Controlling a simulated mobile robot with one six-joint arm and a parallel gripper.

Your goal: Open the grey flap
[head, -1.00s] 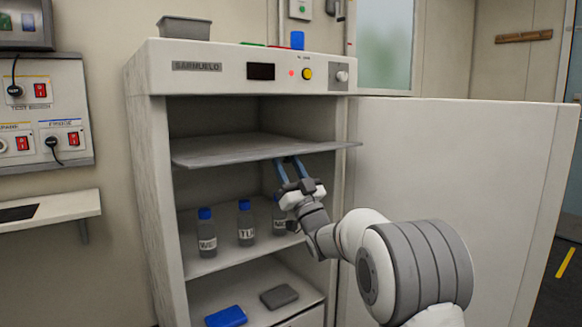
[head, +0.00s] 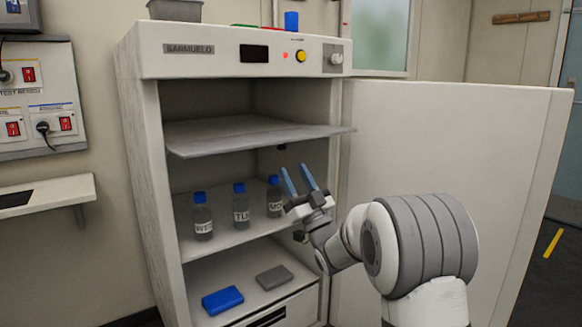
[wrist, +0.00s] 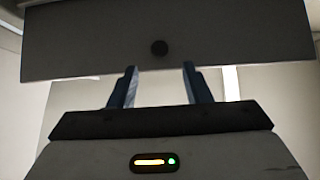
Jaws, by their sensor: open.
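The grey flap (head: 235,136) stands out roughly level from the upper part of the cabinet's interior, its front edge past the cabinet front. A small dark round knob (head: 282,147) shows at its underside near the front edge. In the wrist view the flap (wrist: 90,40) spans the top, with the black knob (wrist: 159,48) in its middle. My gripper (head: 294,170) is open and empty below the flap's front right part, with a visible gap under the knob in the head view. The fingers (wrist: 159,68) point towards the flap in the wrist view.
The cabinet door (head: 450,170) stands wide open on the right, beside my arm. Bottles with blue caps (head: 241,205) stand on the middle shelf. A blue box (head: 222,300) and a grey box (head: 274,277) lie on the lower shelf.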

